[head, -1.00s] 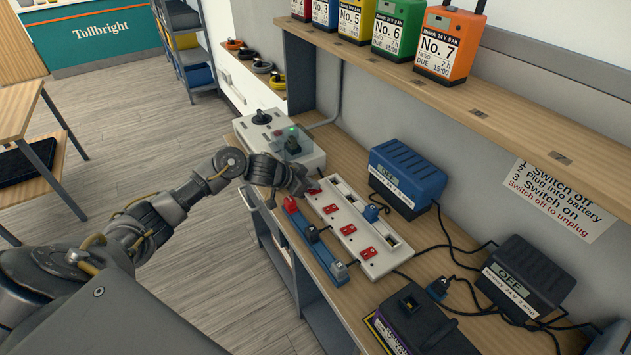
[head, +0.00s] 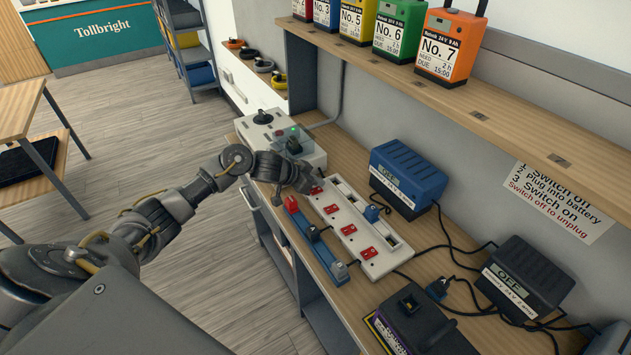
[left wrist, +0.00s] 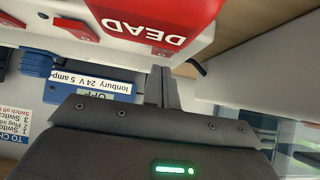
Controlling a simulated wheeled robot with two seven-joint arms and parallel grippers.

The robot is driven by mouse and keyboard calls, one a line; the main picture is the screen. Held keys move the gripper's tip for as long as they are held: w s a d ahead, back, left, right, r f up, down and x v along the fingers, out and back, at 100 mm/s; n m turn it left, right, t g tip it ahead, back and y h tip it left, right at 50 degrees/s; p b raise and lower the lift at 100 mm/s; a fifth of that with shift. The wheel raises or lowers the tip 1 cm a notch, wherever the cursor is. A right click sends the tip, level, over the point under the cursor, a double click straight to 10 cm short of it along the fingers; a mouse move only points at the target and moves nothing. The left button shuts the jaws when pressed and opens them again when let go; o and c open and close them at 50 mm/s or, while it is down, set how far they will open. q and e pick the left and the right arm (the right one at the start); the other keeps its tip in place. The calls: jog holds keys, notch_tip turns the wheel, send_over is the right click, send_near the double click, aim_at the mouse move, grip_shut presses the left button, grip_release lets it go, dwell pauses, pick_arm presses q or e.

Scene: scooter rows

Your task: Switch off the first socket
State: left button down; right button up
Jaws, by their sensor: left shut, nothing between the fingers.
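A white socket strip (head: 381,266) lies on the bench with several red switches, among them ones in the middle (head: 349,230) and toward the near end (head: 369,252). My left gripper (head: 312,185) is shut and empty at the strip's far end, close to the farthest red switch (head: 317,191). I cannot tell whether it touches that switch. In the left wrist view the shut fingers (left wrist: 161,86) point toward the strip's edge, beside a large red block marked DEAD (left wrist: 165,22). A red switch (left wrist: 76,29) shows left of it. My right gripper is not in view.
A blue rail (head: 322,254) with a red end lies along the strip's left side. A grey control box (head: 309,155) stands beyond. A blue charger (head: 408,178) and a black charger (head: 525,280) stand by the wall. Batteries line the shelf (head: 500,110) above.

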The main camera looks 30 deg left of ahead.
aim_at(316, 189)
pick_arm(q)
jog(key=r+p, duration=0.4)
jog(key=p, duration=0.1)
jog(key=shift+w+d+r, duration=0.1)
jog(key=shift+w+r, duration=0.05)
jog(key=shift+w, duration=0.05)
jog(key=shift+s+r, duration=0.15)
jog(key=shift+r, duration=0.15)
jog(key=w+r+v, duration=0.1)
jog(key=v, duration=0.8)
jog(key=shift+d+b, duration=0.2)
jog(key=shift+b, duration=0.2)
jog(key=shift+w+r, duration=0.1)
jog(key=shift+r, duration=0.05)
